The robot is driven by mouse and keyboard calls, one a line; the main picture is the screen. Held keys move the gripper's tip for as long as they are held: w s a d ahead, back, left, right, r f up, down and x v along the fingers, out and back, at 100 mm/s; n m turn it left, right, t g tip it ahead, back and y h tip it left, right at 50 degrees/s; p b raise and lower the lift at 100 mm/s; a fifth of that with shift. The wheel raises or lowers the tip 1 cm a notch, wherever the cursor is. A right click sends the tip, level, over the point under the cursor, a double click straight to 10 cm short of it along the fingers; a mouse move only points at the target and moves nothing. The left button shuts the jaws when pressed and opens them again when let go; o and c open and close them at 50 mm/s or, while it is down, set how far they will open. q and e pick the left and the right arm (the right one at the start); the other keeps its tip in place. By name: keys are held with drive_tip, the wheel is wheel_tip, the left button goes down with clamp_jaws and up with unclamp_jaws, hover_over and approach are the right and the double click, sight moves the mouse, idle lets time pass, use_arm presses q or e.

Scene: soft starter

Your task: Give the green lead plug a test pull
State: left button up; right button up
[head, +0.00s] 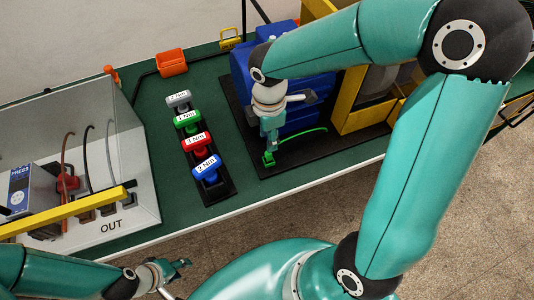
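The green lead plug (268,159) sits low at the front of the black base plate, in front of the blue machine. A thin green lead (305,133) curves off to its right. My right gripper (272,146) points down just above and behind the plug. Its fingers are small and overlap the plug's surroundings, so I cannot tell whether they are open or touch it. My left gripper (174,277) is low at the bottom left, off the table's front edge, with its fingers apart and nothing between them.
A black rack (216,189) holds several coloured, labelled torque handles. A grey open box marked OUT (136,208), with a yellow bar (70,212), stands at left. The blue machine (243,85) and yellow frame (350,116) crowd the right gripper.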

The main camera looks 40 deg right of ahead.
sight(268, 158)
wheel_tip(268, 158, down, 7)
drive_tip(key=b, duration=0.5)
drive_tip(key=shift+f, duration=0.1)
clamp_jaws()
drive_tip(key=shift+r, duration=0.25)
idle(2.9)
drive_tip(key=shift+f, duration=0.25)
idle(1.0)
drive_tip(key=shift+o, duration=0.7)
unclamp_jaws()
